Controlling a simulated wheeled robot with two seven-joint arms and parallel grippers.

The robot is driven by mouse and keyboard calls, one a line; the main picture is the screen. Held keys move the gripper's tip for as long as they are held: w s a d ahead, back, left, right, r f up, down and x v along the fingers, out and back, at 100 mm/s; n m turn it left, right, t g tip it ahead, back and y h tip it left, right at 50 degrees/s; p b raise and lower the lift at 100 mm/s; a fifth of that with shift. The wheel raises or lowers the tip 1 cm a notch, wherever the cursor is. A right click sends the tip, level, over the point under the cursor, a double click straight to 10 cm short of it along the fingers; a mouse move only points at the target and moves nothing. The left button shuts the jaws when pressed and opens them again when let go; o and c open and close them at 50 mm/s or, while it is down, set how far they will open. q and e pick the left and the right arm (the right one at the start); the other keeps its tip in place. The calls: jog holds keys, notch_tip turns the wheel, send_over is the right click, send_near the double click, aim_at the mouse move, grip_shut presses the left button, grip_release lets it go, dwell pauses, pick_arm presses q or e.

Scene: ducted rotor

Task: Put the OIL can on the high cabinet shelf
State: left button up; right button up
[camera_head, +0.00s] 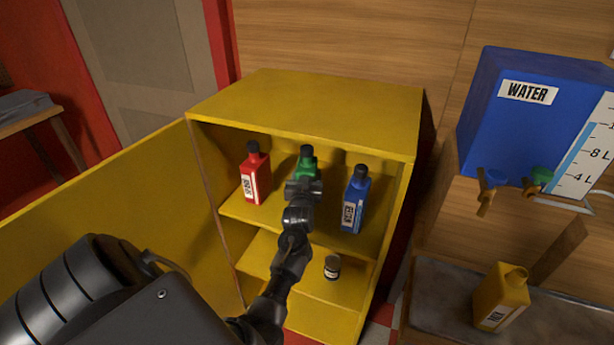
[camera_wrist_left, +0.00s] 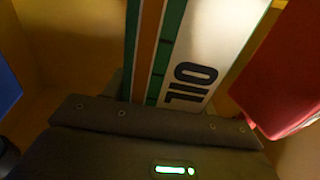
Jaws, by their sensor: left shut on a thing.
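The green OIL can (camera_head: 306,158) stands between two other cans at the high shelf (camera_head: 275,212) of the yellow cabinet (camera_head: 305,105). My left gripper (camera_head: 304,186) reaches into the cabinet in front of it and hides most of its body. In the left wrist view the can's white OIL label (camera_wrist_left: 205,60) and its green and orange stripes fill the space just beyond the gripper (camera_wrist_left: 150,125). The gripper is shut on the can. Whether the can's base touches the shelf is hidden. My right gripper is not in view.
A red can (camera_head: 255,175) stands left of the OIL can and a blue can (camera_head: 355,200) right of it, both close. A small dark jar (camera_head: 332,267) sits on the lower shelf. The cabinet door (camera_head: 110,220) is open at left. A blue WATER tank (camera_head: 520,120) and yellow jug (camera_head: 500,298) are at right.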

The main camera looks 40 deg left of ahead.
pick_arm(q)
jog(key=shift+f+b, duration=0.3)
jog(key=shift+f, duration=0.1)
jog(key=o, duration=1.6)
jog(key=shift+o, duration=0.9)
jog(key=shift+f, duration=0.15)
jog(key=shift+o, duration=1)
jog(key=shift+d, duration=0.1)
